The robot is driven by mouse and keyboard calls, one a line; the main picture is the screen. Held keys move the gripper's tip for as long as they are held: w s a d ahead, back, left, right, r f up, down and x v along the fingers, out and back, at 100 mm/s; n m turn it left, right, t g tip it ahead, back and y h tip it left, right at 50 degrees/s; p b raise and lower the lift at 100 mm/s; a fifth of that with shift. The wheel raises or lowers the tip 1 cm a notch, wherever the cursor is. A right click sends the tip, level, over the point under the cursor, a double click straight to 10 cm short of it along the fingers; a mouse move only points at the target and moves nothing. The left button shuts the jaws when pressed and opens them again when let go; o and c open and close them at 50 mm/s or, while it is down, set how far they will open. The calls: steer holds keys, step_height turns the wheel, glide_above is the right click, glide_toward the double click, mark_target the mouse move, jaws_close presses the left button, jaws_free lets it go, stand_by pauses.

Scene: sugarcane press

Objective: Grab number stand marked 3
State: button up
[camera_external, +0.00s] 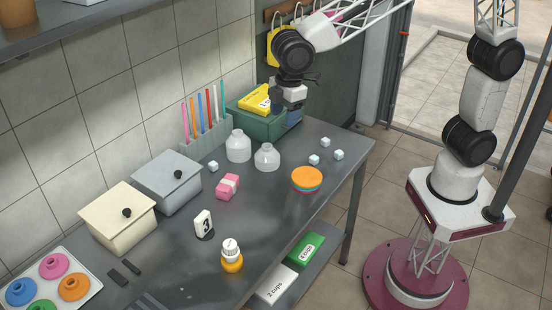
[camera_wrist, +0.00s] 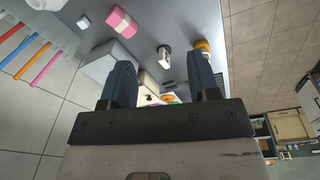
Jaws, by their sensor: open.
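The number stand marked 3 (camera_external: 203,223) is a small white plate with a black 3 on a dark round base. It stands upright on the grey metal table, between the white box and the orange-and-white bottle. My gripper (camera_external: 286,106) is high at the far end of the table, near the green bin, well away from the stand. In the wrist view my gripper (camera_wrist: 161,62) has its two dark fingers wide apart with nothing held. The stand (camera_wrist: 164,54) shows there beyond and between the fingertips, at a distance.
A pink-and-white block (camera_external: 228,187), two white jars (camera_external: 238,147), an orange-topped stack of discs (camera_external: 307,177) and white cubes (camera_external: 314,160) lie between. A white box (camera_external: 118,220), a grey box (camera_external: 167,184) and a rack of coloured tubes (camera_external: 207,138) line the wall. The bottle (camera_external: 232,258) stands close by the stand.

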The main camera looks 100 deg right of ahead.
steer(key=w+a+f+n, duration=0.1)
steer(key=w+a+f, duration=0.1)
steer(key=w+f, duration=0.35)
steer(key=w+a+f+n, duration=0.1)
steer(key=w+a+f, duration=0.15)
steer(key=w, duration=0.55)
steer(key=n+g, duration=0.1)
steer(key=n, duration=0.1)
glide_above(202, 216)
steer(key=f, duration=1.1)
steer(key=shift+s+f, duration=0.2)
steer(key=shift+w+a+f, duration=0.1)
steer(key=shift+w+f, duration=0.2)
steer(key=shift+f, duration=0.1)
steer(key=shift+f, duration=1.25)
steer(key=shift+f, duration=2.6)
